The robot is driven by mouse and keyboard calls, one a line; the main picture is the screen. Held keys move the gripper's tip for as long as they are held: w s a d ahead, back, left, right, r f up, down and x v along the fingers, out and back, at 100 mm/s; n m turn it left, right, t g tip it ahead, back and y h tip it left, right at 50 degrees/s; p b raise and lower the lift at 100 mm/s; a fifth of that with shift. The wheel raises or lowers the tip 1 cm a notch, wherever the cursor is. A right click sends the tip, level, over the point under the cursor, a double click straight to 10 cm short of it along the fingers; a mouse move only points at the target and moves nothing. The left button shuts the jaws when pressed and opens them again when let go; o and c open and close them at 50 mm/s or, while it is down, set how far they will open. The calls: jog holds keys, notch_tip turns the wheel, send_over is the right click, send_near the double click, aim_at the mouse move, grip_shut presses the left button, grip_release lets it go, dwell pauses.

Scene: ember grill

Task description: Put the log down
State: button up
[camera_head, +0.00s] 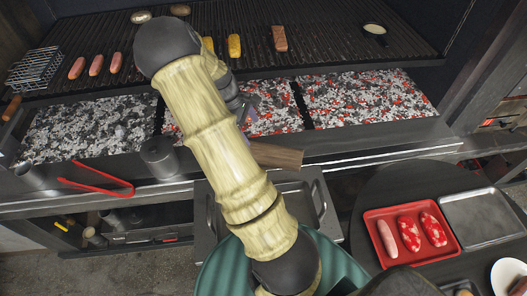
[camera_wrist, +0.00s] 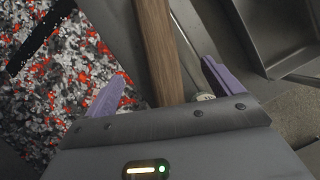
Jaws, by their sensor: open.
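The log (camera_head: 277,155) is a brown wooden piece at the front ledge of the grill, just right of my forearm, which hides its left end. In the wrist view the log (camera_wrist: 158,45) runs lengthwise between my two purple fingers. My gripper (camera_wrist: 165,72) is open, with a gap visible on both sides of the log. In the head view my gripper (camera_head: 245,110) is mostly hidden behind my arm, over the front of the coals. I cannot tell whether the log touches a finger.
Glowing coal beds (camera_head: 365,97) lie behind the ledge, under a grate (camera_head: 330,40) with sausages and corn. Red tongs (camera_head: 97,187) lie on the ledge at left. A red tray (camera_head: 385,258) of meat and an empty metal tray (camera_head: 487,217) stand on the right table.

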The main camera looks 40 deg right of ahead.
aim_at(260, 146)
jog(key=p+x, duration=0.1)
jog(key=x, duration=0.6)
jog(key=shift+f, duration=0.2)
jog(key=shift+s, duration=0.1)
jog(key=shift+s+d+f+p, duration=0.15)
jog(key=shift+d+f+p, duration=0.1)
jog(key=shift+f+p, duration=0.35)
jog(key=p+x, duration=0.1)
jog(key=x, duration=0.2)
jog(key=shift+d+f, duration=0.1)
jog(key=shift+f, duration=0.4)
jog(key=shift+f, duration=0.2)
